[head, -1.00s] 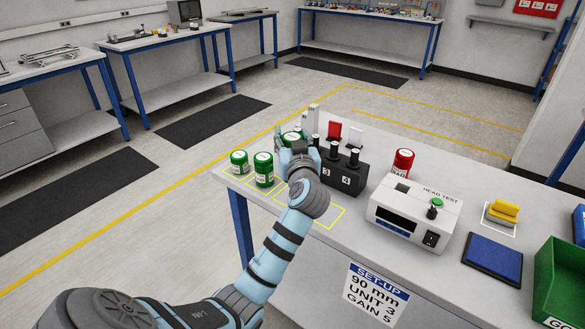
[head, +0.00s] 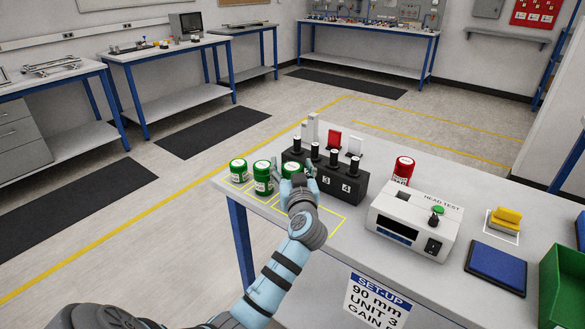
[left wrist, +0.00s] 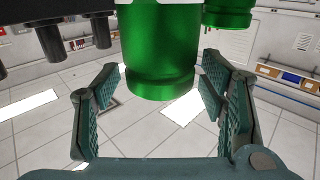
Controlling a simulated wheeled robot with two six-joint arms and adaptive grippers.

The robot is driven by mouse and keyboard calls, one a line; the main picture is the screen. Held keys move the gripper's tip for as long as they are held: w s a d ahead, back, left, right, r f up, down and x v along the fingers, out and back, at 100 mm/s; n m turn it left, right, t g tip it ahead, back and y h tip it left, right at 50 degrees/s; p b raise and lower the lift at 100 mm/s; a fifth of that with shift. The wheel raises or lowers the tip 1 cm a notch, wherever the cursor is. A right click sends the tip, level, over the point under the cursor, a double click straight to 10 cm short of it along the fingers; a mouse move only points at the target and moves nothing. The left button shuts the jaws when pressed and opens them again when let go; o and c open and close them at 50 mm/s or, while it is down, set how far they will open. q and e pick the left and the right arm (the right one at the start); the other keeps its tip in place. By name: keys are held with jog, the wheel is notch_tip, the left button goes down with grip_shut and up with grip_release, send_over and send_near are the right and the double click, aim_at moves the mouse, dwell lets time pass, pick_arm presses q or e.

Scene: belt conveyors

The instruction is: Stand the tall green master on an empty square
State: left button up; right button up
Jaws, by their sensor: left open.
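Three green cans with white labels stand in a row along the table's far left edge: a left one (head: 238,172), a middle one (head: 262,181) and a right one (head: 291,168). The right one is partly hidden by my left gripper (head: 299,182). In the left wrist view a green can (left wrist: 160,65) is between the open fingers (left wrist: 160,105) with a gap on each side. Its base is hidden in the head view, so I cannot tell whether it touches the table. Yellow-outlined squares mark the tabletop; the outline at the right (head: 322,220) looks empty. My right gripper is not in view.
A black numbered block (head: 345,186) with several white-topped black pegs stands close to the right of my left gripper. Red and white upright plates are behind it. A white head tester (head: 415,222), a red can (head: 403,170) and a blue pad (head: 496,268) lie farther right.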

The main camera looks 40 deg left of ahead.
pick_arm(q)
jog(key=v, duration=1.2)
